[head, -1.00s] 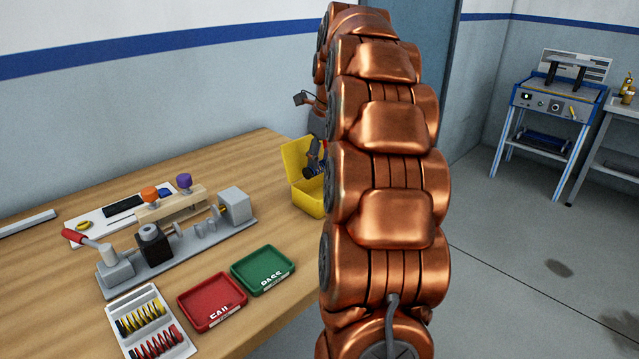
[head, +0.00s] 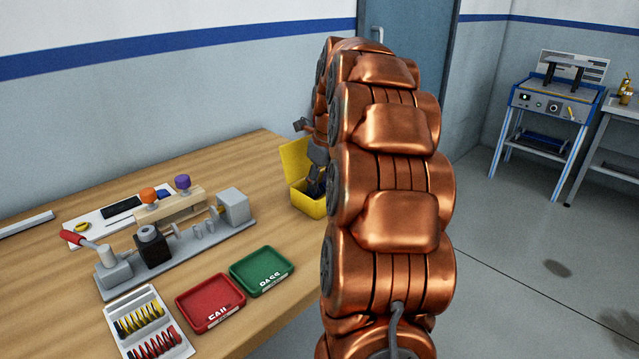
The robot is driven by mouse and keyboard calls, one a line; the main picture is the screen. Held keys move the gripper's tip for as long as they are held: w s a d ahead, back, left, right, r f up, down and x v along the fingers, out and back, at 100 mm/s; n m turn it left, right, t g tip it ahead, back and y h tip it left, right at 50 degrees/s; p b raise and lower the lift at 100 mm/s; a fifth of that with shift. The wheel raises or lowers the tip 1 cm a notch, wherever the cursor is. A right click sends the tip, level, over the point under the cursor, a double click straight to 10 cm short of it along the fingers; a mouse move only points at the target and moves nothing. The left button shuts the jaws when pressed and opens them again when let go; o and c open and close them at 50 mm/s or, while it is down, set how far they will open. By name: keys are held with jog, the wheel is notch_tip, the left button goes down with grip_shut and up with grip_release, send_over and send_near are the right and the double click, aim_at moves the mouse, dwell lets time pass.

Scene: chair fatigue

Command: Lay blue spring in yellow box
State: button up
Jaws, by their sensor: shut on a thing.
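The yellow box (head: 308,203) stands open at the right end of the wooden table, its lid raised at the back. My gripper (head: 316,188) points down into the box opening, with its fingers low between the box walls. My copper arm hides the right part of the box. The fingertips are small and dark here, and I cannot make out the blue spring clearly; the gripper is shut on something.
A green PASS tray (head: 262,271) and a red FAIL tray (head: 210,303) lie left of the box. A grey test fixture (head: 180,245) stands behind them. A white holder (head: 150,322) with yellow and red springs is at the front left.

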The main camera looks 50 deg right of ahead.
jog(key=o, duration=0.8)
jog(key=shift+f, duration=0.1)
notch_tip(320, 180, up, 12)
jog(key=s, duration=0.2)
jog(key=shift+s, duration=0.15)
dwell(0.4)
